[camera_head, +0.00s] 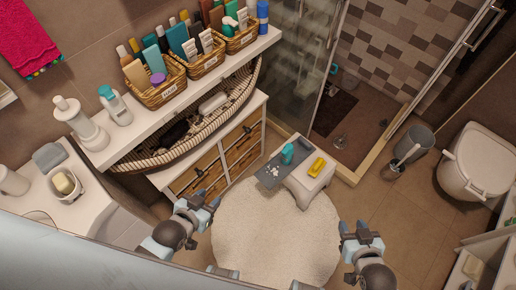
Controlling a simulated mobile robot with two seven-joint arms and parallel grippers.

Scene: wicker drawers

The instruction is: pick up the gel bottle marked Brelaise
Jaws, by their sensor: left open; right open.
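No label reading Brelaise is legible, so I cannot tell which bottle it is. A teal bottle (288,154) and a yellow bottle (317,167) are on a small white stool (306,187) in the middle. Many bottles and tubes stand in the wicker baskets (163,94) on the upper shelf. A white bottle with a teal cap (115,107) stands at that shelf's left end. My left gripper (204,198) is open and empty, left of the stool and in front of the drawers. My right gripper (354,228) is open and empty, right of and nearer than the stool.
A wicker drawer cabinet (215,165) stands under the shelf (135,127). A grey cloth (270,175) lies across the stool's left side. A round cream rug (265,240) covers the floor. A bin (413,145) and a toilet (478,163) are at right.

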